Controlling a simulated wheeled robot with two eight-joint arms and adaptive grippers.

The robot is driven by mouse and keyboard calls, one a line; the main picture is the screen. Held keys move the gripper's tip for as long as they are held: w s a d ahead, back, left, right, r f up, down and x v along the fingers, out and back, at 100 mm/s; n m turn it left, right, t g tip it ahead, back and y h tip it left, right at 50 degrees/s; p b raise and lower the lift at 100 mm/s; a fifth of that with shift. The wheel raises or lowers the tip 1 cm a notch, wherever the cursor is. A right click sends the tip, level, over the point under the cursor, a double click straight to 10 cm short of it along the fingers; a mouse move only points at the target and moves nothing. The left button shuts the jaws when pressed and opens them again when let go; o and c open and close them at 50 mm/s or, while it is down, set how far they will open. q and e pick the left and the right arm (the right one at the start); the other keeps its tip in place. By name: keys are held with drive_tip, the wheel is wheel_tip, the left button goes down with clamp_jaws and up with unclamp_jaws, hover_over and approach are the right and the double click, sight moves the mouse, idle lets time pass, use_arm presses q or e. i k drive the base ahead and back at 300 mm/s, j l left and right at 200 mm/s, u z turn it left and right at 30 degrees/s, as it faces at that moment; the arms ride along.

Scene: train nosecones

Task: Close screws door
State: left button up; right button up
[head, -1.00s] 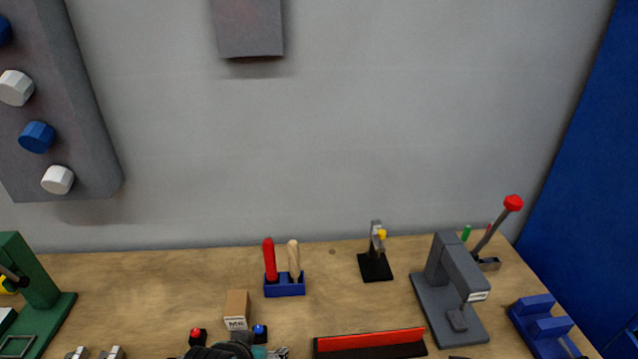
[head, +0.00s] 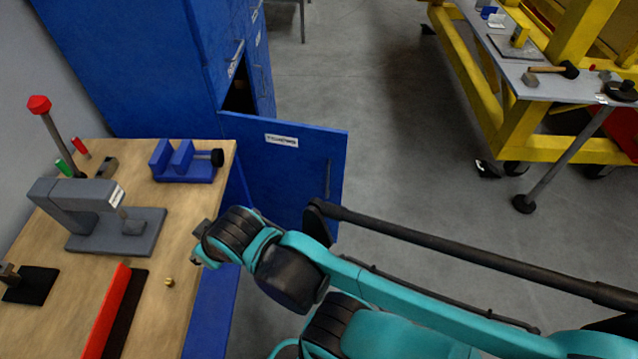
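A blue cabinet door (head: 284,160) with a small white label stands swung out from the blue cabinet (head: 150,65), past the right end of the workbench. The label's text is too small to read surely. A dark opening (head: 238,97) shows in the cabinet behind the door's top edge. A dark vertical handle (head: 328,180) is near the door's right edge. My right arm reaches in from the lower right, in front of the door's lower part. Its gripper end (head: 203,243) is over the bench edge, mostly hidden by the wrist. My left gripper is out of view.
On the wooden workbench (head: 165,300) stand a blue vise (head: 185,162), a grey press (head: 85,215) with a red-knobbed lever, and a red and black bar (head: 115,312). A yellow frame cart (head: 480,90) stands at the right. Grey floor between is clear.

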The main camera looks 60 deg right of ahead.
sight(284, 165)
drive_tip(key=z, duration=1.7)
